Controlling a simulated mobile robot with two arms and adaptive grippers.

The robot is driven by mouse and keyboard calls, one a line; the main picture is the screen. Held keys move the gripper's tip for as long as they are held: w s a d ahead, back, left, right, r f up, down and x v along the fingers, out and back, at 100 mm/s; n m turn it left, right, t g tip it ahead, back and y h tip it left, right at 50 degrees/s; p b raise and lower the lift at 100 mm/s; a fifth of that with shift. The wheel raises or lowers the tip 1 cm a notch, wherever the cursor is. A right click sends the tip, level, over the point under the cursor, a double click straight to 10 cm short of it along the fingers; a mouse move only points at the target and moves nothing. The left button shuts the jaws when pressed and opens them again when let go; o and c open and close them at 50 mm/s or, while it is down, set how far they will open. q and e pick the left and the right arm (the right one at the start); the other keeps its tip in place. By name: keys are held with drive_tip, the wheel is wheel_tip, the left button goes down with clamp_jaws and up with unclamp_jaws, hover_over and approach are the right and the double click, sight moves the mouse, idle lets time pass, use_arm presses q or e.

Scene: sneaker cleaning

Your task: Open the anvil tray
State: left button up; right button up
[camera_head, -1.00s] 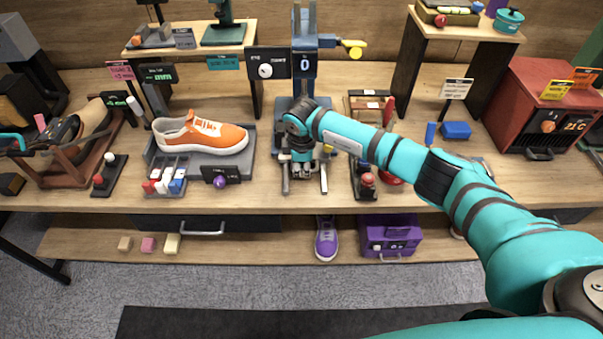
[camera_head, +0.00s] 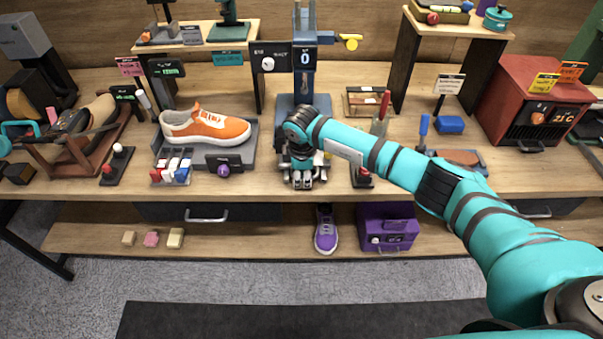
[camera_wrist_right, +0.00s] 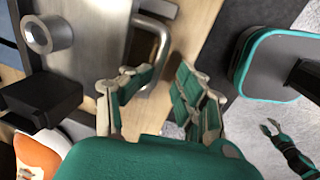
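The blue press (camera_head: 305,75) stands at the middle of the table with a display reading 0. My right gripper (camera_head: 302,182) is at its foot, in front of the base, and hides much of the metal there. In the right wrist view a grey metal plate (camera_wrist_right: 88,25), which looks like the anvil tray, carries a round metal stub (camera_wrist_right: 38,35). My left gripper is not in view.
An orange sneaker (camera_head: 205,128) sits on a grey stand left of the press. A dark knob box (camera_head: 224,164) is close to the gripper's left. A red-handled tool (camera_head: 384,105) stands to the right. A purple shoe (camera_head: 326,232) and a purple box (camera_head: 388,228) are on the lower shelf.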

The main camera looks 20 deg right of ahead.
wheel_tip(320, 180, up, 12)
drive_tip(key=s, duration=0.2)
drive_tip(key=shift+a, duration=0.25)
drive_tip(key=shift+f, duration=0.1)
idle(0.3)
